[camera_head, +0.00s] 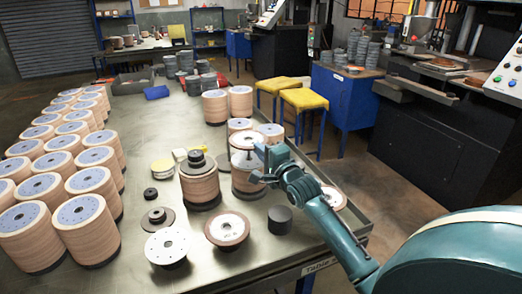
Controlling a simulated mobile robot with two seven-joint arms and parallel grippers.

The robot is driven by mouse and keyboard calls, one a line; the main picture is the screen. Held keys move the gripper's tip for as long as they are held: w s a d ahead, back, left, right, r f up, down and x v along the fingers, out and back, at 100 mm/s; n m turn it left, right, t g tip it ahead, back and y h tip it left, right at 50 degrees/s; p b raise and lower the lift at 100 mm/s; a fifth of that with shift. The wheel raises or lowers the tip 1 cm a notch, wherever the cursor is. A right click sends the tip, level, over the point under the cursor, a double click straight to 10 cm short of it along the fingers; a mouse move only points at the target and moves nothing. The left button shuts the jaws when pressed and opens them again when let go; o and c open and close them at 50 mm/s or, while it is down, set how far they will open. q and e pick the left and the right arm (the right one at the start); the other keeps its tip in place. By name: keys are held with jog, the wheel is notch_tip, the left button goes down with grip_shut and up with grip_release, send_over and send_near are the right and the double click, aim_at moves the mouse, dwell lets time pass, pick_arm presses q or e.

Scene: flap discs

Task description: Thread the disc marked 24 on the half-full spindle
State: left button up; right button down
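My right gripper (263,165), teal, reaches in from the right beside a stack of tan flap discs (248,183). Its fingertips are small and partly hidden, so I cannot tell whether they are apart or hold anything. A disc with a pale centre (245,141) shows just above that stack, near the gripper; whether it is held or resting is unclear. Another stack (200,188) with a dark fitting on top stands to its left. A loose tan-rimmed disc with a pale centre (227,229) lies in front. The marking 24 is not readable on any disc. My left gripper is not in view.
A white perforated plate (166,246), a dark disc (158,217) and a black cylinder (280,219) are on the metal table (215,275) at the front. Many disc stacks (90,230) line the left. More stacks (241,102) stand behind the gripper.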

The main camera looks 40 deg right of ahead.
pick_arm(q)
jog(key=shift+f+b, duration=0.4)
pick_arm(e)
jog(key=shift+f, duration=1.15)
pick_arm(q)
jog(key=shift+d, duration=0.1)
pick_arm(e)
jog(key=shift+f, duration=0.1)
